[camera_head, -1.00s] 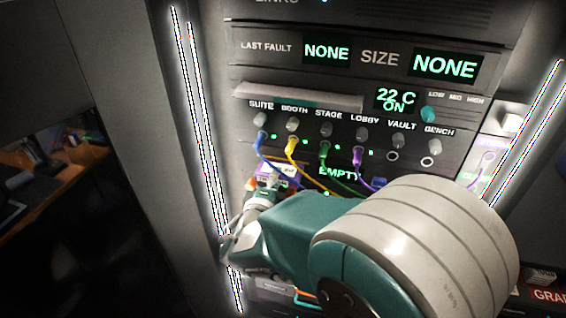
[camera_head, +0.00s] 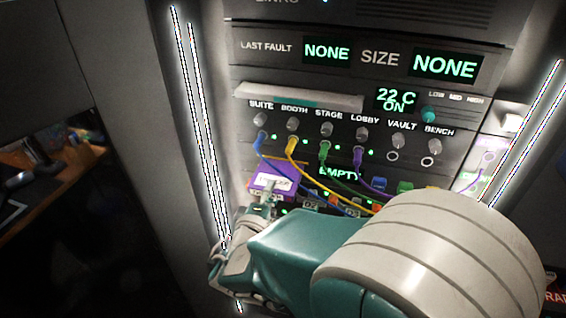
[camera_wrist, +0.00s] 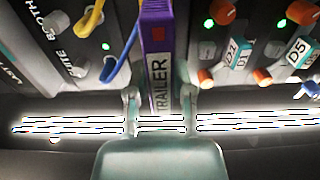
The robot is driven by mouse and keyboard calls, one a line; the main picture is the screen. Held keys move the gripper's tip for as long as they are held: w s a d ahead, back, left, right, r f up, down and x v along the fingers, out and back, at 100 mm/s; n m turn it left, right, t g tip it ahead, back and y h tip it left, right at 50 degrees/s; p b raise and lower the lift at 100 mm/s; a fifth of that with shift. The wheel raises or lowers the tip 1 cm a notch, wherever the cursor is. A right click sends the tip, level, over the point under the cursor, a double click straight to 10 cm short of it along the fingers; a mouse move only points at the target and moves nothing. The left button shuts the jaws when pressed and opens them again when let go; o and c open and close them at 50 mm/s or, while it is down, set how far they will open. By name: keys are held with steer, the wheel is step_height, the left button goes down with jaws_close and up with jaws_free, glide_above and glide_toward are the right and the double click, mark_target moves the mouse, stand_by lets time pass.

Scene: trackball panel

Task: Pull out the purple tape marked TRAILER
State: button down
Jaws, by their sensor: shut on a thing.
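The purple tape (camera_wrist: 156,35) has a white label reading TRAILER, seen up close in the wrist view. In the head view the tape (camera_head: 268,178) stands out from the left side of the panel, with its white label facing up. My gripper (camera_wrist: 160,100) is shut on the tape, one finger on each side of it near its outer end. In the head view my gripper (camera_head: 266,195) is at the tape's near end, partly hidden by my wrist. The tape's far end runs out of the wrist view's top edge, and I cannot tell there how much is inside a slot.
A blue cable (camera_head: 262,150), a yellow cable (camera_head: 290,150) and green and purple cables hang from the sockets close to the tape. Orange knobs and small labels D1, D2 and D5 (camera_wrist: 296,53) sit beside it. A bright light strip (camera_head: 205,130) runs along the panel's left edge.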

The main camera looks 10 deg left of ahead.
steer(key=shift+s+a, duration=0.1)
steer(key=shift+s, duration=1.05)
steer(key=shift+s, duration=0.55)
